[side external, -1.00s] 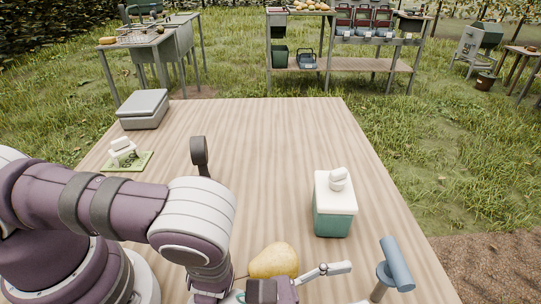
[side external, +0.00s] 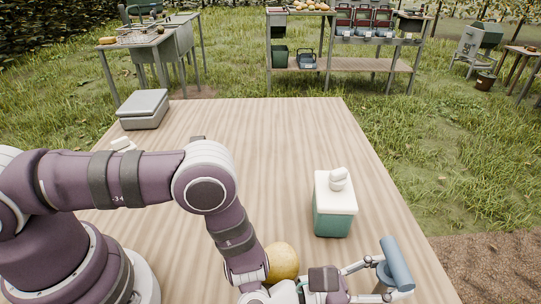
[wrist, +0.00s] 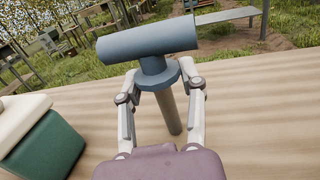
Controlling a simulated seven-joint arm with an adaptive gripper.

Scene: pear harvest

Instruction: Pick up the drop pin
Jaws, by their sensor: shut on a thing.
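The drop pin has a blue-grey crossbar handle (side external: 397,262) over a collar and a thin grey shaft. It stands near the front right of the wooden table, and its handle fills the upper middle of the wrist view (wrist: 148,42). My gripper (side external: 382,281) reaches it from the left with one finger on each side. In the wrist view my gripper (wrist: 160,80) is closed on the pin at the collar just below the crossbar. The pin looks upright. I cannot tell whether its lower end touches the table.
A green box with a white lid (side external: 334,205) stands behind the pin, at left in the wrist view (wrist: 43,145). A yellow pear (side external: 282,262) sits beside my wrist. A grey case (side external: 144,110) lies at the far left. The table's middle is clear.

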